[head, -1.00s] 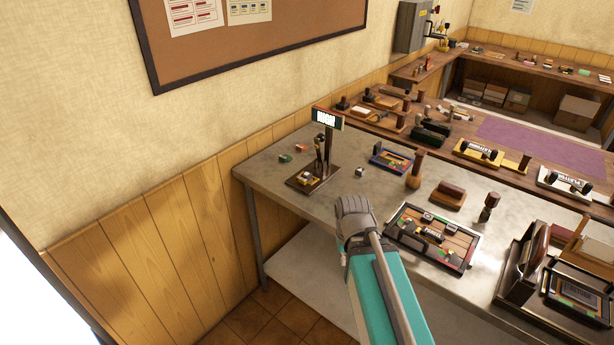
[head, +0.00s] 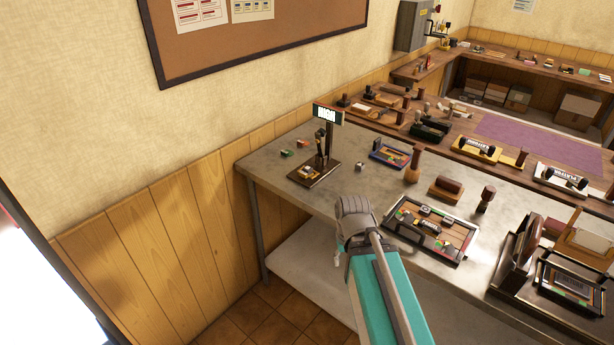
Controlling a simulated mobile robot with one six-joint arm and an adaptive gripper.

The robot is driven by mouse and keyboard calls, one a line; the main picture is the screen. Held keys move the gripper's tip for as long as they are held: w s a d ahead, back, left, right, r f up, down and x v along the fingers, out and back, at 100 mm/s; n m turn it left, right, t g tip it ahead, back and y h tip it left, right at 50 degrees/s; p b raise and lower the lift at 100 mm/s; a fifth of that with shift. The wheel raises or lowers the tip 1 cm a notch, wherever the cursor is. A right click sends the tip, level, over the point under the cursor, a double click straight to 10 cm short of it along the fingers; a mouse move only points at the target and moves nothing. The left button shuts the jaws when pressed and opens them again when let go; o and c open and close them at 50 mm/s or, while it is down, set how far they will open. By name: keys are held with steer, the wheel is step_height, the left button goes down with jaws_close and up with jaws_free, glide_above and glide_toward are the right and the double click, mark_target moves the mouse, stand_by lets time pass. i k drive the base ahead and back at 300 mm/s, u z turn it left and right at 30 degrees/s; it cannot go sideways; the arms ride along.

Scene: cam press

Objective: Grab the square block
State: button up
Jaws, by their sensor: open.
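A small grey-white cube (head: 361,167), the most square-looking block, sits on the grey metal table (head: 262,162), just right of the press. The press (head: 318,172) has a dark base, an upright post and a small display on top. A small green block (head: 287,153) and a small red block (head: 303,144) lie on the table behind and left of the press. My teal and grey arm reaches up from the bottom, in front of the table's near edge. My gripper's fingers cannot be made out; the arm hides them.
A tray with a wooden inside (head: 400,219), a stamp handle (head: 413,165), a brown wooden block (head: 446,188) and a dark-framed device (head: 520,243) occupy the table's right side. A small colourful tray (head: 390,154) lies behind the cube. The table's front left is clear.

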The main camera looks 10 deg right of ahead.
mark_target(308, 170)
steer(key=k, duration=0.9)
steer(key=z, duration=0.3)
steer(key=i, duration=1.4)
steer(key=u, duration=0.05)
